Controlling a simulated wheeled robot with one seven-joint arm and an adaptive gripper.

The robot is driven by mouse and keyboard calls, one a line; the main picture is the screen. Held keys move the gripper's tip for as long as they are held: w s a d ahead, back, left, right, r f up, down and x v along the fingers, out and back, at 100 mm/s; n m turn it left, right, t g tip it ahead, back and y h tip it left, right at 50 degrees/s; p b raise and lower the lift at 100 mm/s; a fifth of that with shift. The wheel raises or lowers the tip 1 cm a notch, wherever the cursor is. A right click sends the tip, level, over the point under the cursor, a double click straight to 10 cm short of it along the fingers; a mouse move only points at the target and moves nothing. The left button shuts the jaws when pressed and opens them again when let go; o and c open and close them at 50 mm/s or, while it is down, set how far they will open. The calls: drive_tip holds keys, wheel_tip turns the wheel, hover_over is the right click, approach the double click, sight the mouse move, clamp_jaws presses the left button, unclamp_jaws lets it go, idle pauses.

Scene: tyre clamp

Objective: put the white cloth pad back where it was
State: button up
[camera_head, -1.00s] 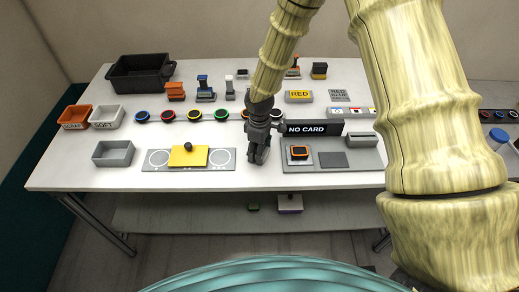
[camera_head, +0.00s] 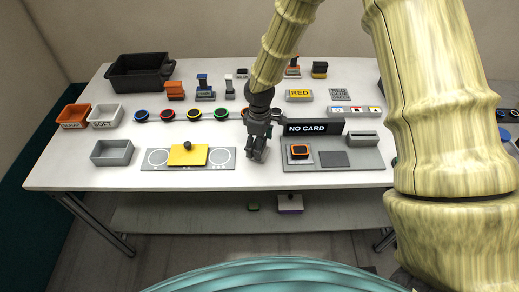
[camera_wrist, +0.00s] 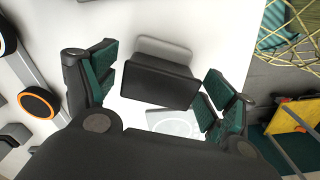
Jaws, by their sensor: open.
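My gripper (camera_head: 257,151) is over the white table, between the plate with two circles (camera_head: 219,158) and the NO CARD console. Its fingers are spread apart in the wrist view (camera_wrist: 160,92). A dark block (camera_wrist: 160,85) lies between them there, with a light grey rounded shape (camera_wrist: 165,48) at its far edge. I cannot tell whether this is the white cloth pad, and the gripper hides that spot in the head view. A small white-topped post (camera_head: 230,86) stands in the back row. No piece is clearly recognisable as a white cloth pad.
A yellow plate with a dark knob (camera_head: 187,155) sits on the circle plate. The NO CARD sign (camera_head: 314,128) stands close right of my gripper. A grey tray (camera_head: 112,152), SCRAP bin (camera_head: 73,117), SOFT bin (camera_head: 106,117) and black crate (camera_head: 140,71) are at left.

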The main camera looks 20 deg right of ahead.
drive_tip(key=shift+r+b, duration=1.4)
drive_tip(key=shift+r, duration=3.3)
